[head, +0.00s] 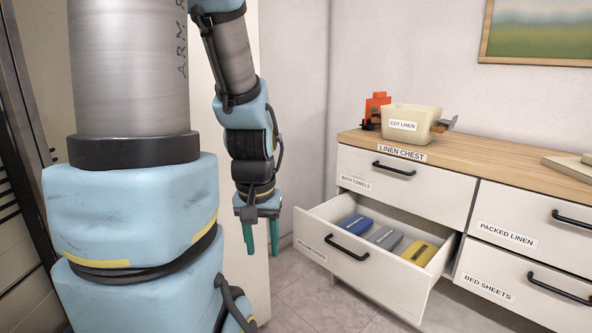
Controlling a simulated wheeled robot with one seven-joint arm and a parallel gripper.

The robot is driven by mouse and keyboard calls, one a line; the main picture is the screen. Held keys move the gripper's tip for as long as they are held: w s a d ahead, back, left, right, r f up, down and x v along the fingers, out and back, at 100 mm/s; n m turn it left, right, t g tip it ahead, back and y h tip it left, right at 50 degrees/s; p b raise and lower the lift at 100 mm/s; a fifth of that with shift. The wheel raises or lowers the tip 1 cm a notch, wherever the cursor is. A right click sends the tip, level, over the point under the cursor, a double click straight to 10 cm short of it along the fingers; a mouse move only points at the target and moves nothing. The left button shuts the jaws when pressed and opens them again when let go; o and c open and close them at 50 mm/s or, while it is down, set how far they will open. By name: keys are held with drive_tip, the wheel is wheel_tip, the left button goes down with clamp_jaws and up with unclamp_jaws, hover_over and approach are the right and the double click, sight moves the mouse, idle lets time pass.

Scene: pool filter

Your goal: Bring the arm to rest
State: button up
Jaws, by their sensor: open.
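My arm stands in the left half of the head view, with its thick grey and light-blue links close to the camera. Its forearm hangs down beside a pale upright panel. My gripper (261,238) points downward at the end of it, left of the open drawer. Its two teal fingers are apart, and nothing shows between them. The gripper appears clear of the drawer, though the exact gap cannot be told.
The linen chest (500,170) stands at the right. Its lower left drawer (345,258) is pulled out and holds a blue, a grey and a yellow packet. A cream bin (408,122) labelled "COT LINEN" and an orange object (376,108) sit on top. Floor (300,292) shows before the drawer.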

wheel_tip(320, 180, up, 14)
drive_tip(key=p, duration=1.1)
drive_tip(key=shift+p, duration=0.35)
drive_tip(key=shift+f, duration=0.15)
